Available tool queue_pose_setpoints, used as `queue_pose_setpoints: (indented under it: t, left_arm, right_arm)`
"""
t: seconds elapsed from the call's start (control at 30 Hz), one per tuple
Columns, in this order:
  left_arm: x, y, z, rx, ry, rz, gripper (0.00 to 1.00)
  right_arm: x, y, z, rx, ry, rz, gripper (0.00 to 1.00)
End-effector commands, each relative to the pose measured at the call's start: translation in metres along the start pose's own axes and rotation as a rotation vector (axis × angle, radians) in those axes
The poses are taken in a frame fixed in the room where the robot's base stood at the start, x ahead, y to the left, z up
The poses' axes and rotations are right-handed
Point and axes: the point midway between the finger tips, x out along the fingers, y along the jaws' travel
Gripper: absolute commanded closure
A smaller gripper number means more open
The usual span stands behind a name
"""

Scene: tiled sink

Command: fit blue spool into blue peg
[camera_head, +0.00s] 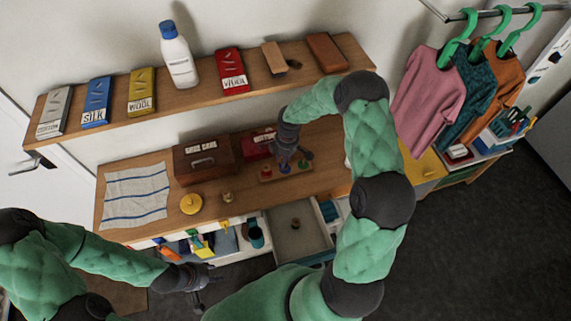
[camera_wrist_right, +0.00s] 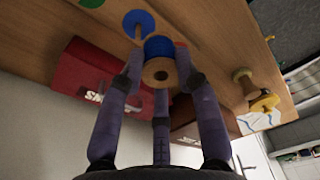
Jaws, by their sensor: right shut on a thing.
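The blue spool (camera_wrist_right: 158,48), a wooden spool with blue thread, is between the fingers of my right gripper (camera_wrist_right: 156,68) in the right wrist view. The blue peg (camera_wrist_right: 138,24), a thin post on a round blue base, stands on the wooden board beyond the spool, apart from it. In the head view the peg board (camera_head: 286,171) with coloured pegs lies on the worktable. My right gripper (camera_head: 294,156) is just above it and largely hides the spool. My left gripper (camera_head: 207,291) is low at the left, away from the table, with its fingers apart and empty.
A brown box (camera_head: 202,163) and a red box (camera_head: 258,145) stand behind. A small spool (camera_head: 227,196) and a yellow round object (camera_head: 191,204) are on the table. An open drawer (camera_head: 300,232) juts out in front. A shelf (camera_head: 208,93) with packets runs above.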

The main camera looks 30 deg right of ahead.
Motion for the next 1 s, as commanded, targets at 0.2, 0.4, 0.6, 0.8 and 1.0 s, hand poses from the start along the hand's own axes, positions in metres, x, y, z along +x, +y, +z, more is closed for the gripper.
queue_pose_setpoints:
  t: [0.2, 0.4, 0.6, 0.8, 1.0]
  left_arm:
    - [0.013, -0.005, -0.001, 0.0, 0.0, 0.0, 0.6]
    - [0.019, -0.007, -0.001, 0.0, 0.001, 0.0, 0.6]
    - [0.031, -0.011, -0.001, 0.0, 0.0, 0.0, 0.6]
    - [0.03, -0.011, -0.001, 0.0, 0.0, 0.0, 0.6]
    - [0.033, -0.012, -0.002, 0.0, 0.0, 0.0, 0.6]
  right_arm:
    - [0.02, 0.017, 0.007, 0.001, 0.0, 0.002, 0.89]
    - [0.03, 0.025, 0.011, 0.001, 0.0, 0.002, 0.89]
    - [0.058, 0.026, 0.014, 0.0, 0.001, 0.001, 0.89]
    - [0.058, 0.026, 0.014, 0.0, 0.001, 0.003, 0.89]
    - [0.062, 0.026, 0.014, 0.0, 0.001, 0.003, 0.89]
